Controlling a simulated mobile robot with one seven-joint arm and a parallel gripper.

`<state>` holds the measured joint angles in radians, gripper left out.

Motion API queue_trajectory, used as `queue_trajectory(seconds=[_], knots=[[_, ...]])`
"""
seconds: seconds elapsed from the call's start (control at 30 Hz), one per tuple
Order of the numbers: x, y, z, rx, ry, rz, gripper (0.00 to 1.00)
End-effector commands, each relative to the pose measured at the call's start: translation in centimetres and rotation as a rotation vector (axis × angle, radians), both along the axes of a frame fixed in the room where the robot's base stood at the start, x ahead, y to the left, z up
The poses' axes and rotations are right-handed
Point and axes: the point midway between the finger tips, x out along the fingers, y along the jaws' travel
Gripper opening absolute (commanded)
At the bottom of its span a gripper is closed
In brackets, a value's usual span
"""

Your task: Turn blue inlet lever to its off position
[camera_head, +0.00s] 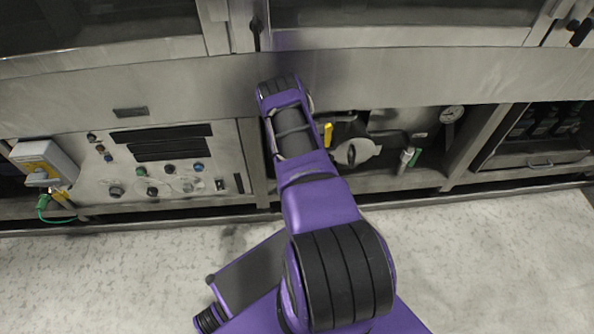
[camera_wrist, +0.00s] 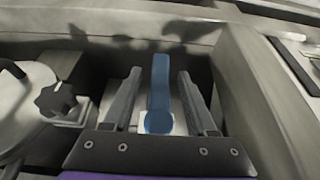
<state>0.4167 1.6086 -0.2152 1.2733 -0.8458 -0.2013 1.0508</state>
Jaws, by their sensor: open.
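The blue inlet lever (camera_wrist: 160,90) shows in the wrist view as an upright blue handle with a rounded lower end. My gripper (camera_wrist: 159,74) is open, with one grey finger to the left of the lever and the other to its right. A narrow gap shows between each finger and the blue handle, so the fingers look apart from it. In the head view my purple arm reaches into the recess below the machine's front beam. It hides the blue lever and my fingertips there.
In the wrist view a dark star-shaped knob (camera_wrist: 55,101) lies to the left and a metal wall (camera_wrist: 262,90) close on the right.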

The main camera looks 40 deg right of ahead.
Motion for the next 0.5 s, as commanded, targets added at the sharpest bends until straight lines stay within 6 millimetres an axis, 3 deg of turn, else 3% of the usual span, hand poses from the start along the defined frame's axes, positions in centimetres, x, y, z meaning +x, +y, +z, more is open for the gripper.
queue_trajectory(seconds=[0.27, 0.5], knots=[[0.08, -0.03, -0.05, -0.001, -0.001, 0.000, 0.57], [0.07, -0.02, -0.05, -0.001, -0.001, 0.000, 0.14]])
